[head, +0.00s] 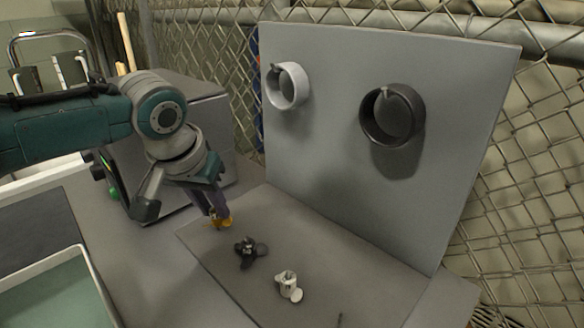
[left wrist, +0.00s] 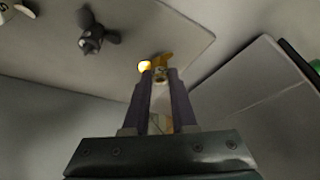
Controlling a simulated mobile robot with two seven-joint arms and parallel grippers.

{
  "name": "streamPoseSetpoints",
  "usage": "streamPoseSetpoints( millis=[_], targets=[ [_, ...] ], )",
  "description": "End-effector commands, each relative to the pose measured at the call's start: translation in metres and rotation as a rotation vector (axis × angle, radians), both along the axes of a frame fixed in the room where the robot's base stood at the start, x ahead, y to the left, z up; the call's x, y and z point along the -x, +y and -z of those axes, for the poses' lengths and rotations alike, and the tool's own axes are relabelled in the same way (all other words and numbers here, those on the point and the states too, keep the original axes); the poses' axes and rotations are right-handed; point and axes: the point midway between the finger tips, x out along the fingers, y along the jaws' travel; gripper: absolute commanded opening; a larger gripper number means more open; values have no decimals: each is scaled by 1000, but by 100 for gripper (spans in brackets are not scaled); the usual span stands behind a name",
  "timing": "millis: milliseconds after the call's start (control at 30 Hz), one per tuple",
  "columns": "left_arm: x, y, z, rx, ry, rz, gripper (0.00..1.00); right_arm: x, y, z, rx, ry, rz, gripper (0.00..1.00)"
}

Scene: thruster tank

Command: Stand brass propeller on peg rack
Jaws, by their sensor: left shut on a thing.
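The brass propeller (head: 224,223) is a small yellow-gold piece at the back left of a flat grey board (head: 232,289). My left gripper (head: 217,212) points down and is shut on it. In the left wrist view the brass propeller (left wrist: 163,60) shows just beyond the two fingertips (left wrist: 160,74), partly hidden by them. I cannot tell whether it touches the board. A black propeller (head: 246,252) and a white propeller (head: 289,285) stand on the same board. A thin dark peg (head: 339,320) shows at the board's front. My right gripper is not in view.
An upright grey panel (head: 340,120) behind the board carries a white ring (head: 287,86) and a dark ring (head: 391,115). A tray with a green floor (head: 45,295) is at lower left. A grey box (head: 225,130) stands behind my left arm. Chain-link fence runs behind.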

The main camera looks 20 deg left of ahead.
Motion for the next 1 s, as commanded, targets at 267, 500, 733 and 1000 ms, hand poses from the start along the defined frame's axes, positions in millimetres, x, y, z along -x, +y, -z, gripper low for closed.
streamPoseSetpoints(
  millis=[267, 500, 733, 1000],
  targets=[
    [0, 0, 5, 1, -1, 0, 0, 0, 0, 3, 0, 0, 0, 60],
    [0, 0, 10, 0, -1, 0, 0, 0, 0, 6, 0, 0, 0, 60],
    [0, 0, 13, 0, -1, 0, 0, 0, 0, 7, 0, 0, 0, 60],
    [0, 0, 12, 0, -1, 0, 29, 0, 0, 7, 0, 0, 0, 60]
  ],
)
